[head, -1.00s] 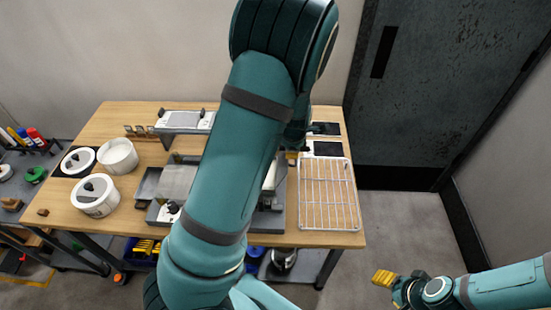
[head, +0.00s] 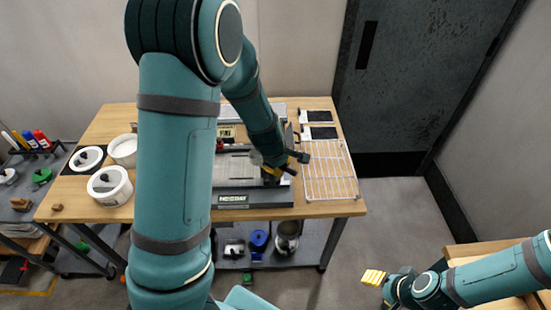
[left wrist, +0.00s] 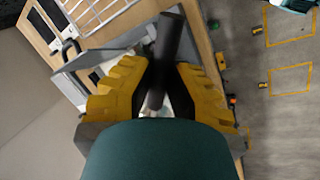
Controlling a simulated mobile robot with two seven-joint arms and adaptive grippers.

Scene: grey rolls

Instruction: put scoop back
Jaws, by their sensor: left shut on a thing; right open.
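My left gripper (head: 278,168) is over the grey tray machine (head: 232,201) near the right side of the wooden table. In the left wrist view its yellow fingers (left wrist: 158,88) are shut on a dark handle (left wrist: 170,45), which looks like the scoop's. The handle sticks out past the fingertips. A small pale part shows between the fingers, and the rest of the scoop is hidden. In the head view the dark handle end (head: 299,157) points right, toward the wire rack. My right gripper (head: 373,278) is open and empty at the lower right, away from the table.
The wire rack (head: 330,172) lies empty at the table's right end. White round tubs (head: 110,187) stand at the left. A blue container (head: 258,241) and a metal pot (head: 287,236) are on the lower shelf. My left arm hides part of the table.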

